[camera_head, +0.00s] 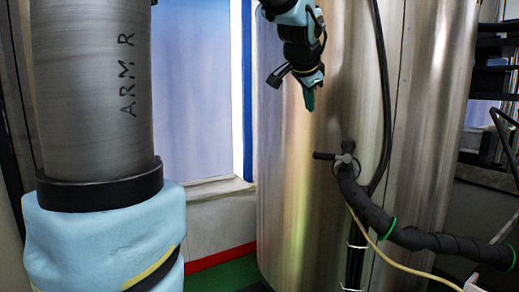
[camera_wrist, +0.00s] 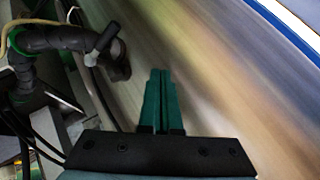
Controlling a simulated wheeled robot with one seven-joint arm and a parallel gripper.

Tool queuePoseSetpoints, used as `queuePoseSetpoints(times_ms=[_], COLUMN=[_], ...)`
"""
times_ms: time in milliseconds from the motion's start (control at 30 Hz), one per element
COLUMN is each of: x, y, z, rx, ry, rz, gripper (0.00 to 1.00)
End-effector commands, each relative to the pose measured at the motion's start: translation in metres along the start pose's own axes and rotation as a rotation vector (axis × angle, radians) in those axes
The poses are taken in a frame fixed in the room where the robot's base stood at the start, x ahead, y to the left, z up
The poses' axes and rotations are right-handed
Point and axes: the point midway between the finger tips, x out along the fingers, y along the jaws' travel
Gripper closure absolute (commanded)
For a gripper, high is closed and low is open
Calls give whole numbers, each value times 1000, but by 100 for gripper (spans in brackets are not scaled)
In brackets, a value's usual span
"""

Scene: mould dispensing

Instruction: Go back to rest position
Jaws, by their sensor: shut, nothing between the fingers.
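My gripper (camera_head: 310,101) hangs in front of the steel tank (camera_head: 290,180) in the head view, above and to the left of the valve. It points down, with green fingers. In the wrist view my gripper (camera_wrist: 161,75) shows its two green fingers together, with nothing between them. The valve (camera_head: 345,160) with its dark handle sits on the tank and is apart from my gripper. The valve handle (camera_wrist: 104,40) also shows at the upper left of the wrist view.
A black wrapped hose (camera_head: 400,236) runs from the valve to the lower right. A black cable (camera_head: 384,90) runs down the tank. A dark rack (camera_head: 495,60) stands at the right. A pale blue window (camera_head: 195,90) is behind at the left.

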Motion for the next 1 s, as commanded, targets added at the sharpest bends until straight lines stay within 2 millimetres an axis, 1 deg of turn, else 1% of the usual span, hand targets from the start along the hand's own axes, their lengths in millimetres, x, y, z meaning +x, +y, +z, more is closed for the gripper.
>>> queuePoseSetpoints(times_ms=[33, 67, 100, 167, 200, 233, 267, 300, 367, 400, 500, 600, 700, 800, 1000], x=[17, 25, 35, 46, 52, 55, 57, 59, 58, 57, 49, 40, 35, 33, 34], y=[13, 21, 33, 52, 66, 76, 88, 103, 126, 142, 176, 201, 215, 219, 219], z=[34, 53, 78, 116, 141, 160, 179, 203, 237, 258, 298, 323, 335, 339, 338], rx=[-77, -128, -196, -301, -374, -429, -484, -561, -671, -740, -890, -995, -1054, -1073, -1071], ry=[-59, -91, -135, -202, -249, -284, -321, -369, -441, -487, -586, -656, -694, -707, -705], rz=[34, 53, 76, 108, 128, 141, 153, 167, 185, 194, 207, 212, 213, 213, 213], gripper=[100, 100, 100, 100, 100, 100, 100, 100, 100, 100, 100, 100, 100, 100, 100])
